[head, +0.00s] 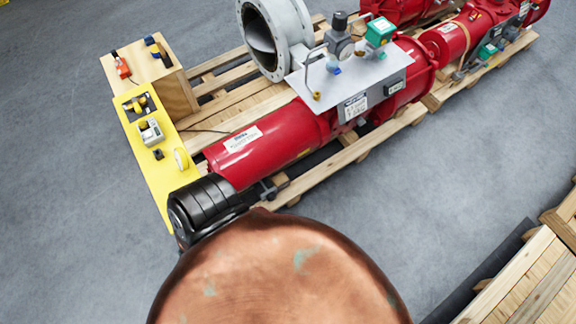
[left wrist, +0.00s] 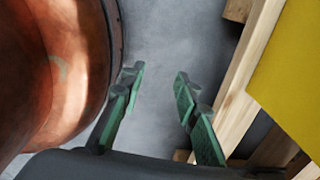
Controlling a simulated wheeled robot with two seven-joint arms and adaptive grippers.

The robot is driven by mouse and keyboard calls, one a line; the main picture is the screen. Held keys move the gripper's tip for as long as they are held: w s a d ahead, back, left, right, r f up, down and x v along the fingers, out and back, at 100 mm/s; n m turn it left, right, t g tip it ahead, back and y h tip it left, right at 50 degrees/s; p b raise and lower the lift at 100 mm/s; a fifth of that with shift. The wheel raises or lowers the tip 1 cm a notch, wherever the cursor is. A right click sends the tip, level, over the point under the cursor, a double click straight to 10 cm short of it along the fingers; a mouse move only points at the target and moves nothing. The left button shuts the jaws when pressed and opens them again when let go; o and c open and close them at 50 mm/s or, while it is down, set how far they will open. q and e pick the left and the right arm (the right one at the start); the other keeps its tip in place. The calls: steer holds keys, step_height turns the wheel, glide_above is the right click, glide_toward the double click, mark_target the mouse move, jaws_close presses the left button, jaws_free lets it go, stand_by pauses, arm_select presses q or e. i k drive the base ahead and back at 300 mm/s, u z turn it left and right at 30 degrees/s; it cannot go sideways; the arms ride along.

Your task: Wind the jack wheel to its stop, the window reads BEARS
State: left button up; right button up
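The red valve actuator (head: 275,143) lies along a wooden pallet in the head view. I cannot make out the jack wheel or a window reading BEARS. My left gripper (left wrist: 158,80) is open and empty in the left wrist view, its green fingers apart over grey floor. It is left of the pallet timber and yellow board, not touching them.
A yellow board (head: 146,172) with several small items lies left of the actuator; its edge shows in the left wrist view (left wrist: 290,75). A wooden box (head: 153,72) stands behind it. Another red actuator (head: 470,28) is at the back right. Grey floor (head: 430,180) is clear between pallets.

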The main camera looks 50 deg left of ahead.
mark_target(272, 196)
steer(key=i, duration=3.1)
steer(key=u, duration=5.2)
steer(key=i, duration=0.55)
steer(key=u, duration=0.05)
